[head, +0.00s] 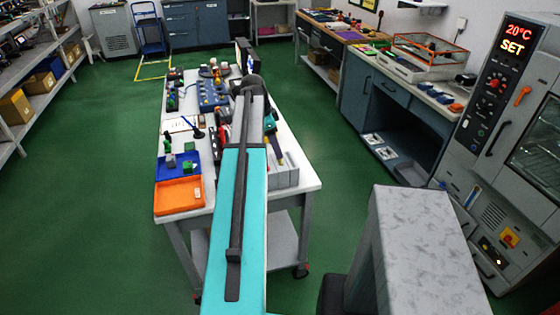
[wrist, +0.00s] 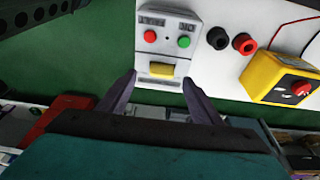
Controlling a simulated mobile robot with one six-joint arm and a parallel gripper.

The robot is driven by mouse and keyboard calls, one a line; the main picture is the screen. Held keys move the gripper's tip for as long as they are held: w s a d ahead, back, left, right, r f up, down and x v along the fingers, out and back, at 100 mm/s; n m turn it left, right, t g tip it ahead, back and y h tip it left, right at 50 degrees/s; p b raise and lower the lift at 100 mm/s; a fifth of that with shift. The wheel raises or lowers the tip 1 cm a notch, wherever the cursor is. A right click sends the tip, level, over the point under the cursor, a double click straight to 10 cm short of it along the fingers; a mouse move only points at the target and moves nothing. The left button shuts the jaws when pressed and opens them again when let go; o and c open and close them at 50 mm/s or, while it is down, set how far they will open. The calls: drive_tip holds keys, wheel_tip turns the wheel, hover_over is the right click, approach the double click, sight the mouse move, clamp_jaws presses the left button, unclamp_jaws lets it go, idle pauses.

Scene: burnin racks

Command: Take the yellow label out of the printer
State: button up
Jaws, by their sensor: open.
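In the wrist view the printer (wrist: 158,47) is a light grey panel-like unit with a red button, a green button and small displays at its far end. The yellow label (wrist: 161,70) sticks out of its near end. My gripper (wrist: 160,80) is open, with one dark finger on either side of the label and a gap to each side. No contact with the label shows, and I cannot tell the height between them. In the head view my arm hides the gripper, and I cannot make out the label there.
A yellow box with a red knob (wrist: 284,80) and red and black sockets (wrist: 244,43) lie right of the printer. In the head view, an orange tray (head: 180,196) and a blue tray (head: 165,169) sit on the white table (head: 308,178). An oven (head: 515,125) stands at right; green floor is clear at left.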

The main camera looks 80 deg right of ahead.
drive_tip(key=shift+f, duration=0.15)
drive_tip(key=shift+d+p+x, duration=0.25)
drive_tip(key=shift+p+x, duration=0.7)
drive_tip(key=shift+x, duration=0.2)
drive_tip(key=shift+p+x, duration=0.4)
drive_tip(key=shift+x, duration=0.9)
drive_tip(key=c, duration=1.1)
drive_tip(key=shift+r, duration=0.2)
